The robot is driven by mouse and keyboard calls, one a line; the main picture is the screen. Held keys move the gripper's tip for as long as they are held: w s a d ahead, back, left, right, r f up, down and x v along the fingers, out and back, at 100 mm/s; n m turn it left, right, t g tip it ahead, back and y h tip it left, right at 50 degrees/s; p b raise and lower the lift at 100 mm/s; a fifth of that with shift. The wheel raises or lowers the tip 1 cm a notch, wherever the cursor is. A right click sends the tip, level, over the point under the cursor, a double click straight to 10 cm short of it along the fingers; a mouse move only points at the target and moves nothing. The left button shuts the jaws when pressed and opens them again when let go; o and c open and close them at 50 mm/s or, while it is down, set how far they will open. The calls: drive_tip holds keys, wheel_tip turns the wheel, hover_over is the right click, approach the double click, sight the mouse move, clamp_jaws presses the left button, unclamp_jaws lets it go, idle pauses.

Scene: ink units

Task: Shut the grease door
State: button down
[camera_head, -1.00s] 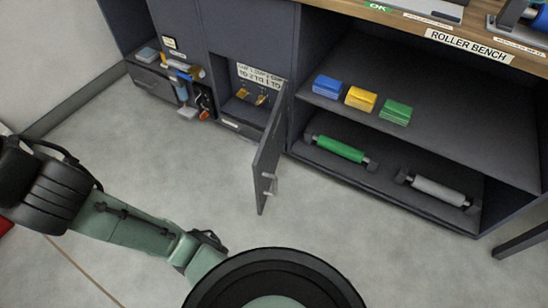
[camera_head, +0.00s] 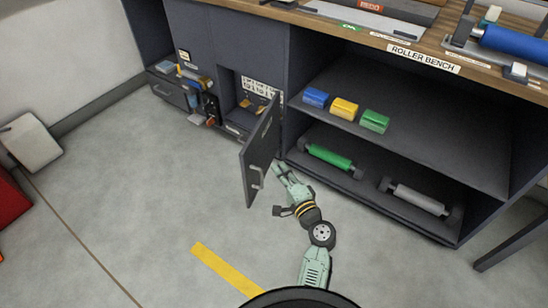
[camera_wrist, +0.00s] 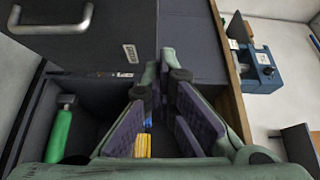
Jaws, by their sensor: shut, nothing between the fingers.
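The grease door (camera_head: 258,152) is a dark grey panel with a light bar handle (camera_head: 258,178). It stands open, swung out from a low compartment in the bench front. Its hinged side is at the right of that opening. My gripper (camera_head: 279,166) is low, just right of the door, on the side away from the opening. It is shut and empty; I cannot tell whether it touches the door. In the wrist view a dark panel (camera_wrist: 85,38) with a handle (camera_wrist: 50,22) fills the upper left, beside my fingers (camera_wrist: 165,68).
The open compartment holds small brass-coloured pieces (camera_head: 260,108) and a label. Right of it, shelves carry blue, yellow and green blocks (camera_head: 344,108), a green roller (camera_head: 330,157) and a grey roller (camera_head: 418,200). Tools (camera_head: 190,75) hang at left. Floor before the door is clear.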

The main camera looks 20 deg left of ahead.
drive_tip(key=d+f, duration=0.1)
approach(253, 140)
drive_tip(key=w, duration=0.3)
drive_tip(key=shift+w+a+m+p, duration=0.15)
drive_tip(key=shift+a+p, duration=0.25)
drive_tip(key=shift+a, duration=0.35)
drive_tip(key=shift+w+a+m+p, duration=0.15)
drive_tip(key=shift+a+p, duration=0.25)
drive_tip(key=shift+a, duration=0.35)
drive_tip(key=shift+s, duration=0.1)
